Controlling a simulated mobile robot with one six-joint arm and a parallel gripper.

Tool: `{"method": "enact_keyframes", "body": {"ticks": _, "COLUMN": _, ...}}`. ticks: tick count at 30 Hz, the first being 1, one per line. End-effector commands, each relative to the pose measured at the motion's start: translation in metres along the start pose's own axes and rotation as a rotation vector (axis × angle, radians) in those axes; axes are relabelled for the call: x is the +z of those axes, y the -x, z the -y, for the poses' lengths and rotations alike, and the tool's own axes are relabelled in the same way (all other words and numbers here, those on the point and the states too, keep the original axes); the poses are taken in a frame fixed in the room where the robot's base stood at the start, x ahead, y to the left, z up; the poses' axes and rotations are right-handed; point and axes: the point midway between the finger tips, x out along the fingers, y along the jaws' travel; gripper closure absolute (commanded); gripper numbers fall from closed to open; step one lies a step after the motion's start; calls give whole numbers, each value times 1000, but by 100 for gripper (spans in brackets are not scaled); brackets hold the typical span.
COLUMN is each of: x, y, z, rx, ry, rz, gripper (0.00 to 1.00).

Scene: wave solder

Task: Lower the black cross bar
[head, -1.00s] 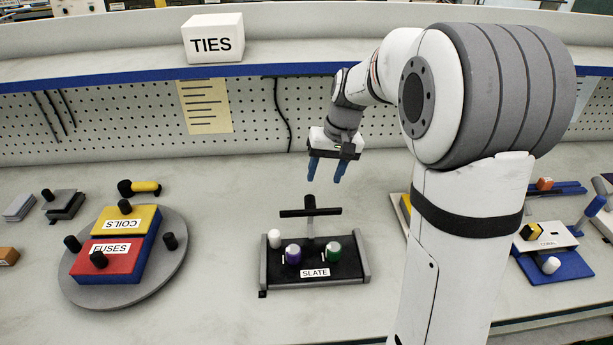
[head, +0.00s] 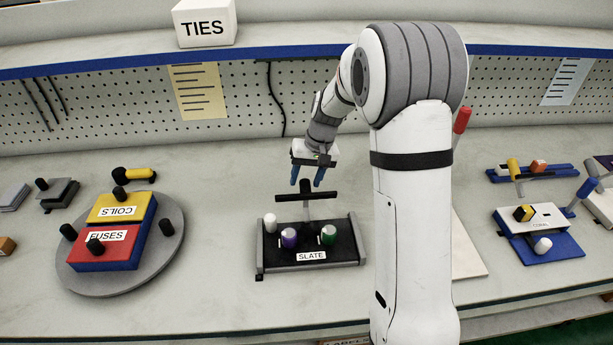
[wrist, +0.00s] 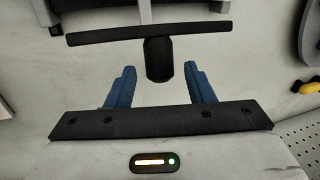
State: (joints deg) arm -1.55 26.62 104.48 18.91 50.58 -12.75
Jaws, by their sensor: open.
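The black cross bar (head: 306,197) tops a grey post at the back of the SLATE fixture (head: 357,241), raised above its black deck. In the wrist view the bar (wrist: 108,36) runs across the picture, with a black stub (wrist: 158,62) at its middle pointing toward my gripper. My gripper (head: 308,183) has blue fingers pointing down just above and behind the bar. In the wrist view the fingers of my gripper (wrist: 158,82) are apart, with the stub between their lines and nothing gripped. Whether a finger touches the bar cannot be told.
The SLATE deck carries white (head: 270,223), purple (head: 289,238) and green (head: 328,234) knobs. A round grey turntable (head: 110,283) with the COILS and FUSES boxes stands left. Fixtures (head: 572,245) stand right. My arm hides part of the bench; bare bench lies left of SLATE.

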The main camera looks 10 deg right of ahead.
Motion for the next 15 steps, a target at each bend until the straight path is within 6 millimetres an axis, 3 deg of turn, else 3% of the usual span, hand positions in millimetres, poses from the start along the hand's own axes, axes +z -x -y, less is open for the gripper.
{"method": "enact_keyframes", "body": {"ticks": 6, "x": 0, "y": 0, "z": 0, "rx": 0, "ry": 0, "rz": 0, "gripper": 53}}
{"method": "enact_keyframes", "body": {"ticks": 15, "x": 0, "y": 0, "z": 0, "rx": 0, "ry": 0, "rz": 0, "gripper": 78}}
